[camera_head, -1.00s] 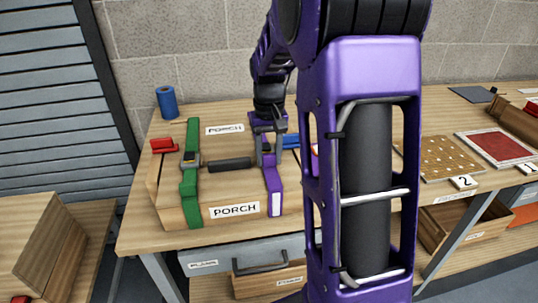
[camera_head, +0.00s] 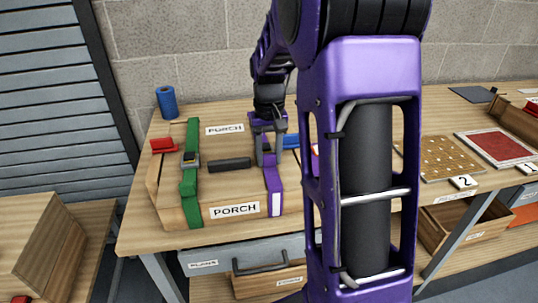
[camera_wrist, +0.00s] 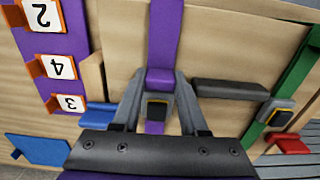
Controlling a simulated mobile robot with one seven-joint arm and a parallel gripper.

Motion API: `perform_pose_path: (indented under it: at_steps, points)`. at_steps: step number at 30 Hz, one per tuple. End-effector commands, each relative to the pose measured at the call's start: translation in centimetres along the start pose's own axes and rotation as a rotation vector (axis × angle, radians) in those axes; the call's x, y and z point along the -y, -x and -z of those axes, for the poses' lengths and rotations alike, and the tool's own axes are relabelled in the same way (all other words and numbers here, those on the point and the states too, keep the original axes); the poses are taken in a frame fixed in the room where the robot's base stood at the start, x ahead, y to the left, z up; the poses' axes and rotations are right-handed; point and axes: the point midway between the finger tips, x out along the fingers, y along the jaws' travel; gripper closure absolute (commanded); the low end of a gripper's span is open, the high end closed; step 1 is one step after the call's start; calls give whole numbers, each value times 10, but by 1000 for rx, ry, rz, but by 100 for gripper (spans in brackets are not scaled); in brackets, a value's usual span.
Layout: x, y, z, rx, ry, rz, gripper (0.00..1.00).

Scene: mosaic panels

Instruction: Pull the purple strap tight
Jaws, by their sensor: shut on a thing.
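The purple strap (camera_head: 272,185) runs over the right part of a wooden crate on the workbench. My gripper (camera_head: 267,162) is above the crate, pointing down at this strap. In the wrist view the purple strap (camera_wrist: 166,35) runs down between my fingers (camera_wrist: 160,78). The fingers are shut on a raised purple part of it. A grey buckle with a dark centre (camera_wrist: 157,106) sits between the fingers, just below the gripped part. Part of the strap is hidden behind my gripper.
A green strap (camera_head: 189,205) with its own buckle crosses the crate's left part, with a dark handle (camera_head: 230,164) between the straps. A red piece (camera_head: 163,145) and blue roll (camera_head: 167,102) are at left. A perforated board (camera_head: 425,158) lies to the right.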

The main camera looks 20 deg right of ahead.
Motion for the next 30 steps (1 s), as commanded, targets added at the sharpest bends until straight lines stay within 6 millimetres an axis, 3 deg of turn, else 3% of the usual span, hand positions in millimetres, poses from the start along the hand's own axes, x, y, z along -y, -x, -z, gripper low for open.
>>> perform_pose_path:
  at_steps: [9,21,30]
  points:
    - [0,0,-3,-1,0,0,100]
    - [0,0,-67,0,0,0,100]
    - [0,0,-76,6,0,0,100]
